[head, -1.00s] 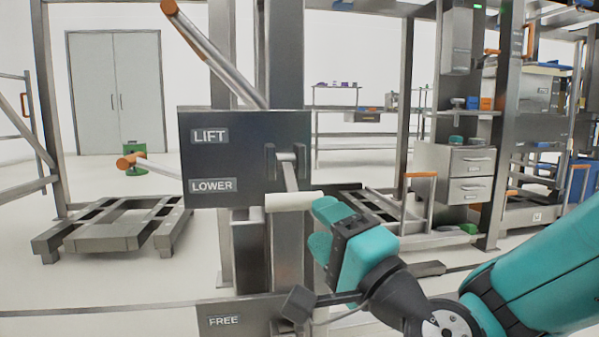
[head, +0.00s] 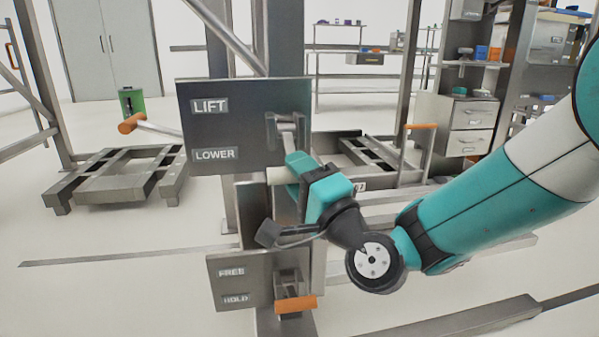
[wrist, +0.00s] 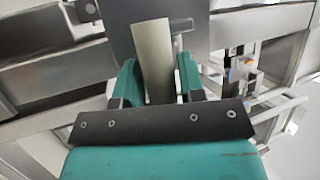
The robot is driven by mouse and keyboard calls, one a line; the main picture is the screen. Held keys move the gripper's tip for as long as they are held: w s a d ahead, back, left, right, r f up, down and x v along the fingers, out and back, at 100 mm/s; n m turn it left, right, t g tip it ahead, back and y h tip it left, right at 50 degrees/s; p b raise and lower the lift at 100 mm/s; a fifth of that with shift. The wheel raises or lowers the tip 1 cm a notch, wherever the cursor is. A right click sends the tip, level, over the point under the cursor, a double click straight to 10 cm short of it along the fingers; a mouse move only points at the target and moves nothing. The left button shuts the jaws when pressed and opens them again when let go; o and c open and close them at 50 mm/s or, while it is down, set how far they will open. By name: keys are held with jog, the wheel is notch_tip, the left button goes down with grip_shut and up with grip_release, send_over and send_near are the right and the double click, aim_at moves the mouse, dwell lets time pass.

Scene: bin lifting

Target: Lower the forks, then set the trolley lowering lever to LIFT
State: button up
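A dark panel (head: 235,128) marked LIFT above and LOWER below carries a lever. Its cream handle (head: 280,175) hangs low, beside and slightly below the LOWER label. My gripper (head: 297,165) is at this handle, reaching in from the right. In the wrist view the cream handle (wrist: 152,50) lies between the two teal fingers. The fingers are close along both its sides; whether they press on it cannot be told. A lower panel (head: 229,285) marked FREE and HOLD has an orange-handled lever (head: 295,304) near the HOLD label. I cannot tell which parts are the forks.
A low steel frame (head: 120,187) stands on the floor at left, with an orange-ended lever (head: 131,123) behind it. A diagonal steel bar (head: 224,35) crosses above the panel. A drawer cabinet (head: 468,125) stands at right. Open floor lies at the front left.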

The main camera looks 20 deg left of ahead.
grip_shut()
jog(key=shift+r+p, duration=0.15)
jog(key=shift+p, duration=0.25)
